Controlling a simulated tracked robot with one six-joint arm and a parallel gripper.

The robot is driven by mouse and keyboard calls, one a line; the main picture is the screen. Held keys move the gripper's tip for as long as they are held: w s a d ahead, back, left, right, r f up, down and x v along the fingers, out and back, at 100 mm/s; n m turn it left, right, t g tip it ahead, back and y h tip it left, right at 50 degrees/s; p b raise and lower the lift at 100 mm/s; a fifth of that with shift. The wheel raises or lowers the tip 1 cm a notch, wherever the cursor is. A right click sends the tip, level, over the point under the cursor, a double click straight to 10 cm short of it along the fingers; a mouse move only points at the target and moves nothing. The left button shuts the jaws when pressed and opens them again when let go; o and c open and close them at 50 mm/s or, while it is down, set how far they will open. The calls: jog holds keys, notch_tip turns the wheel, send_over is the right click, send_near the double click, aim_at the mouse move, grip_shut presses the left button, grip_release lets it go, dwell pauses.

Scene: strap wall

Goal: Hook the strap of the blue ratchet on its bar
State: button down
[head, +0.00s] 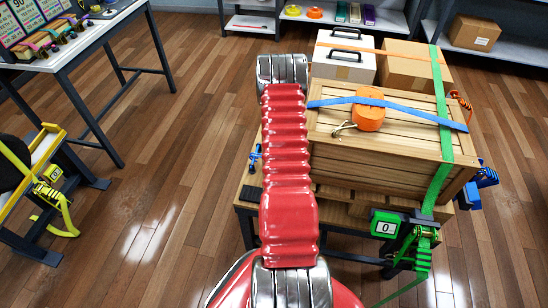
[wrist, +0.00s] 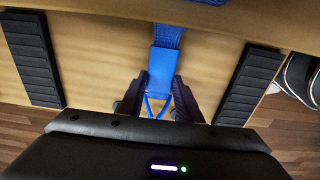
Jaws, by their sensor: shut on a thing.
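The blue strap (head: 400,103) runs across the lid of the wooden crate, and its left end goes out of sight behind my red arm. In the wrist view the strap's end (wrist: 161,68) carries a blue wire hook. My gripper (wrist: 160,92) is shut on this end, one dark finger on each side; the hook's tip is partly hidden. In the head view my gripper is hidden behind my arm. The blue ratchet (head: 485,178) hangs at the crate's right side. A small blue fitting (head: 254,157) shows at the table's left edge; I cannot tell if it is the bar.
The wooden crate (head: 390,160) carries an orange strap roll (head: 369,108) with a metal hook. A green strap (head: 440,120) crosses its right side to a green ratchet (head: 385,226). Black ribbed pads (wrist: 34,60) lie on the wooden surface.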

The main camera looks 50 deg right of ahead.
jog(key=shift+s+d, duration=0.1)
jog(key=shift+s, duration=0.1)
dwell(0.6)
jog(key=c, duration=1.2)
grip_release()
jog(key=shift+s+d+r, duration=0.1)
jog(key=shift+s+r, duration=0.05)
jog(key=shift+r, duration=3.75)
